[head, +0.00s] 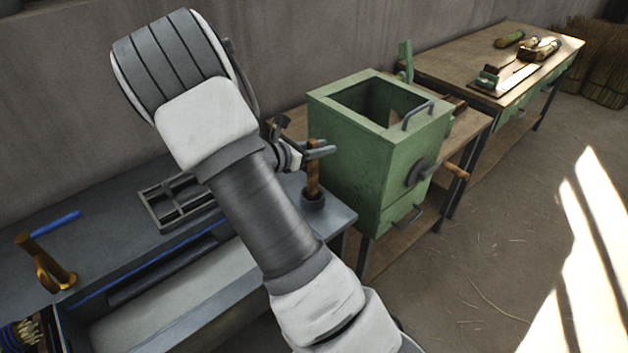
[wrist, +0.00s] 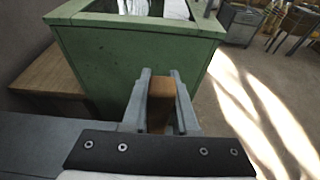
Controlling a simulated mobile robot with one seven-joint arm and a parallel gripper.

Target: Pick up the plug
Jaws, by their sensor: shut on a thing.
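The plug (head: 313,171) is a brown wooden peg standing upright in a dark round socket (head: 313,200) at the right end of the grey bench. My gripper (head: 322,149) is shut on its upper part. In the wrist view, the brown plug (wrist: 161,88) shows between the two grey fingers of my gripper (wrist: 160,95). The plug's lower end is hidden; in the head view it meets the socket, and I cannot tell whether it sits inside or just above.
A green metal box (head: 375,160) with a handle and crank stands close right of the plug. A grey divided tray (head: 180,200) and an orange-brown hook-shaped tool (head: 52,272) are on the bench. A wooden table (head: 480,55) with tools stands farther back.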

